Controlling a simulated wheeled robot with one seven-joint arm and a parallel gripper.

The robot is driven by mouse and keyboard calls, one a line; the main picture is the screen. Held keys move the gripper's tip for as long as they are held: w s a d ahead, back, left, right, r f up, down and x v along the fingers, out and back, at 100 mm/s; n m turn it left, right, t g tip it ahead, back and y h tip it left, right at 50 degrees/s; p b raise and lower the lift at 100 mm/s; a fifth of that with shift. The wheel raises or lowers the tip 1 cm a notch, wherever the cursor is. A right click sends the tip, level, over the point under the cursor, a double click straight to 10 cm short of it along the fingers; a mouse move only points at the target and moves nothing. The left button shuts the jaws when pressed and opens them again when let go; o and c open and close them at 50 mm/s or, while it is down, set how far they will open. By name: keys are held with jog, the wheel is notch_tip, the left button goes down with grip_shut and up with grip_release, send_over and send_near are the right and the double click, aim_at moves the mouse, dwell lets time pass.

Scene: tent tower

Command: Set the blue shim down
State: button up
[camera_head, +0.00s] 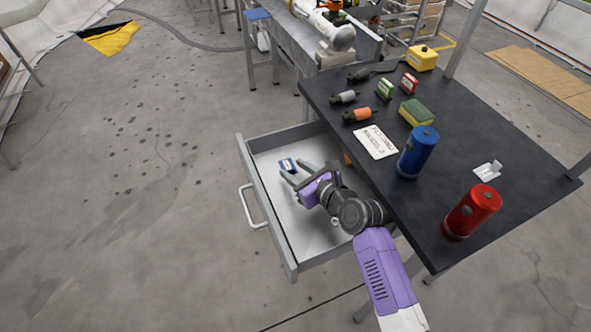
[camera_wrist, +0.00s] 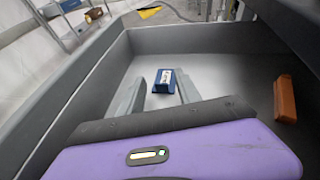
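The blue shim (camera_head: 288,165), a small block with a white label on top, sits on the floor of the open grey drawer (camera_head: 300,240). In the wrist view the shim (camera_wrist: 164,82) lies between and just beyond my two fingertips. My gripper (camera_head: 293,171) reaches into the drawer with its fingers spread apart. In the wrist view a small gap shows on the left finger's side of the shim; contact on the right side is hard to judge. The shim's underside is hidden.
An orange block (camera_wrist: 285,98) lies in the drawer at the right. The black tabletop (camera_head: 470,130) holds a blue canister (camera_head: 418,152), a red canister (camera_head: 472,211), a sponge (camera_head: 416,112) and a white card (camera_head: 376,142). Drawer walls surround my gripper; floor beside the shim is clear.

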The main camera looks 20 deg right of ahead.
jog(key=shift+r, duration=0.15)
jog(key=p+v, duration=0.1)
jog(key=v, duration=1.1)
